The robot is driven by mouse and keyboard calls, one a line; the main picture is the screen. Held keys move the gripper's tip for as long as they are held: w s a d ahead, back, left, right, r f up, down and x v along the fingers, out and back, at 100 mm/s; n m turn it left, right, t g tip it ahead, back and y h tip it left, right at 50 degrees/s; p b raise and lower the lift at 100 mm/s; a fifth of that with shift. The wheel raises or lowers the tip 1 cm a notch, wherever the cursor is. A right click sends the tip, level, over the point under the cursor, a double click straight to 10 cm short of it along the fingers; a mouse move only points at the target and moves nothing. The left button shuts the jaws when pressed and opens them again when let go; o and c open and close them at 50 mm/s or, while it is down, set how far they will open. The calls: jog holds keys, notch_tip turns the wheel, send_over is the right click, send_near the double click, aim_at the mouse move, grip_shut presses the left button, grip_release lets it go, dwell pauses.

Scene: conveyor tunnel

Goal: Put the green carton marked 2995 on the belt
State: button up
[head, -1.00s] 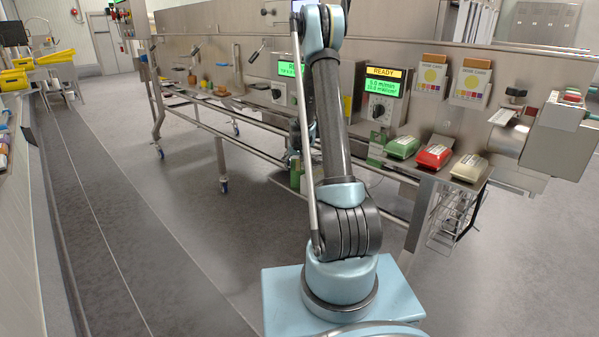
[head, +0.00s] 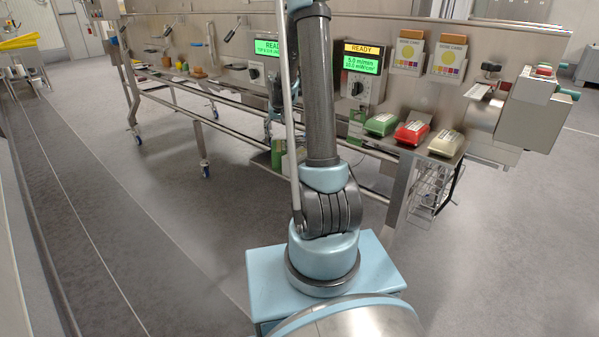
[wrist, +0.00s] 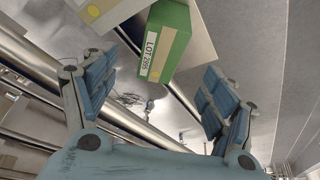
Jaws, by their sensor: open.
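The green carton (wrist: 172,42) shows in the wrist view with a white label reading LOT 2995. It sits tilted in the picture, at the upper middle. My gripper (wrist: 160,68) is open, with one blue-padded finger on either side of the carton's near end. A visible gap lies between the carton and each finger. In the head view a green box face (head: 278,153) shows low beside my arm; its marking is too small to read. My gripper is mostly hidden behind my arm there. I cannot make out the belt for sure.
A pale box with a yellow dot (wrist: 98,8) lies beside the carton. A long steel bench carries green (head: 381,124), red (head: 411,132) and cream (head: 445,143) cases at its right end. A READY display (head: 362,62) stands behind them. Open floor (head: 130,200) lies to the left.

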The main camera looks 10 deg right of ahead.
jog(key=s+r, duration=0.5)
jog(key=s, duration=0.7)
jog(key=s+r, duration=0.5)
jog(key=s, duration=0.6)
jog(key=s+f+n+g, duration=0.1)
jog(key=s+f, duration=0.1)
jog(key=s, duration=0.9)
jog(key=s+f+g, duration=0.1)
jog(key=s+f, duration=0.2)
jog(key=s, duration=0.9)
jog(key=shift+s+f+n+y, duration=0.2)
jog(key=shift+s+n+y, duration=0.1)
jog(key=shift+n, duration=0.1)
jog(key=shift+o, duration=0.4)
jog(key=shift+s+d+f, duration=0.1)
jog(key=shift+s+f, duration=0.1)
jog(key=shift+s, duration=0.1)
jog(key=w+r, duration=0.5)
jog(key=w, duration=0.6)
jog(key=m+t, duration=0.2)
send_over(279, 146)
jog(key=s, duration=0.5)
notch_tip(279, 146, down, 7)
jog(key=x, duration=1)
jog(key=shift+w+f, duration=0.1)
jog(key=shift+w, duration=0.05)
jog(key=shift+x, duration=3.2)
